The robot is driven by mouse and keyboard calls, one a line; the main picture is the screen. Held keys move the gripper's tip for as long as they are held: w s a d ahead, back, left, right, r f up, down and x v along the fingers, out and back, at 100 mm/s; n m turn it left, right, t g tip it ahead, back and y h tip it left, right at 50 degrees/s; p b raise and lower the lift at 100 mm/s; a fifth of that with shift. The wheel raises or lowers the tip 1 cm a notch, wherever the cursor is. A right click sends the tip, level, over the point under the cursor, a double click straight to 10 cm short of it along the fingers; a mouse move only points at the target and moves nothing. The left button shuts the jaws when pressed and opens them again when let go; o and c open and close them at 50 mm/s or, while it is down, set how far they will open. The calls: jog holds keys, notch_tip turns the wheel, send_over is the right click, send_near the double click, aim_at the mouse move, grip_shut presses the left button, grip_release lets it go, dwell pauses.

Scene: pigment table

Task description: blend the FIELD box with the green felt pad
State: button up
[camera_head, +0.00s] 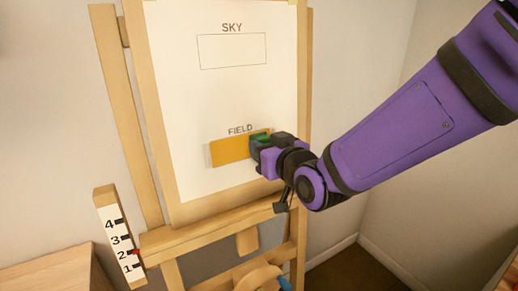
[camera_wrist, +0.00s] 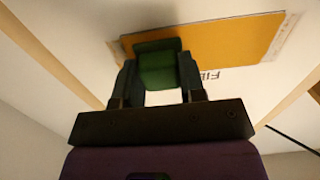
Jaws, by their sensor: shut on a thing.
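The FIELD box (camera_head: 230,152) is a rectangle on the white sheet, under the label FIELD, and is filled with orange-yellow. The SKY box (camera_head: 232,51) above it is an empty outline. My gripper (camera_head: 262,147) is at the right end of the FIELD box, shut on the green felt pad (camera_wrist: 158,68). In the wrist view the pad sits between the two fingers (camera_wrist: 158,78), and its far end overlaps the orange-yellow FIELD box (camera_wrist: 225,38). The pad appears to lie against the sheet, but contact is hard to tell.
A wooden easel (camera_head: 112,95) holds the sheet (camera_head: 180,95). A post with a scale of numbers 1 to 4 (camera_head: 118,240) and a red mark near 2 stands at lower left. A wooden surface (camera_head: 50,272) is at bottom left. A round wooden thing (camera_head: 258,278) shows below the easel ledge.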

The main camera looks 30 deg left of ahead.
jog(key=w, duration=0.1)
jog(key=w+d, duration=0.1)
jog(key=shift+w+d, duration=0.2)
jog(key=shift+w, duration=0.15)
dwell(0.4)
jog(key=v, duration=0.7)
dwell(0.4)
